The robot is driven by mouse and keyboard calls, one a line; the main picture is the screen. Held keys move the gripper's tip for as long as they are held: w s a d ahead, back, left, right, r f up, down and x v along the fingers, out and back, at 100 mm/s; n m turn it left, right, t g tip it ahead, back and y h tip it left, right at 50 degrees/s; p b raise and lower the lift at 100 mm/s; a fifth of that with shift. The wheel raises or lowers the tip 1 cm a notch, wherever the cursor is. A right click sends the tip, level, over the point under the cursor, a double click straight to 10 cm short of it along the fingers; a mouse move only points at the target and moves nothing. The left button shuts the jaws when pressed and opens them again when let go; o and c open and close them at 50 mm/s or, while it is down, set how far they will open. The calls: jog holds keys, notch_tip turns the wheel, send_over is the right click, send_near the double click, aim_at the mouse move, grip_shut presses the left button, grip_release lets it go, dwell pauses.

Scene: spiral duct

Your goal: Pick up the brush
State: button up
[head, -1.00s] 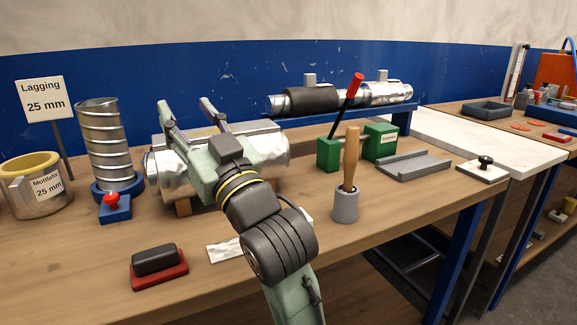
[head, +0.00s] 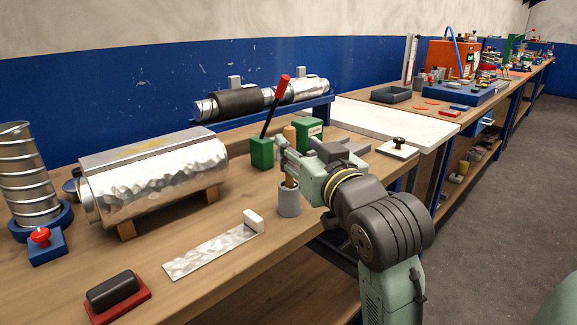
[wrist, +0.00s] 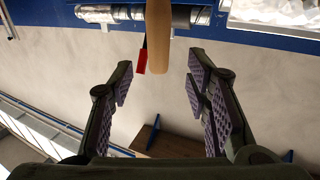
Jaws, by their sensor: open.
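The brush stands upright with its wooden handle (head: 290,133) showing; its lower end is hidden inside a grey cup (head: 289,201) on the bench. My gripper (head: 283,156) is open beside the handle in the head view and hides part of it. In the wrist view the handle (wrist: 158,32) hangs from the top edge, in line with the gap between my open fingertips (wrist: 160,80). I cannot tell whether the handle is between the fingers or just beyond them. The jaws hold nothing.
A green block with a red-handled lever (head: 262,152) stands close behind the cup. A foil-wrapped duct (head: 155,180) lies left, with a flat foil strip (head: 205,255) in front. A red-based block (head: 117,295) sits front left. The bench's front edge is near the cup.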

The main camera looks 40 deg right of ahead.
aim_at(292, 140)
jog(key=shift+p+x, duration=0.9)
jog(key=shift+x, duration=2.2)
jog(key=shift+s+f, duration=0.1)
jog(key=shift+c, duration=0.5)
grip_shut()
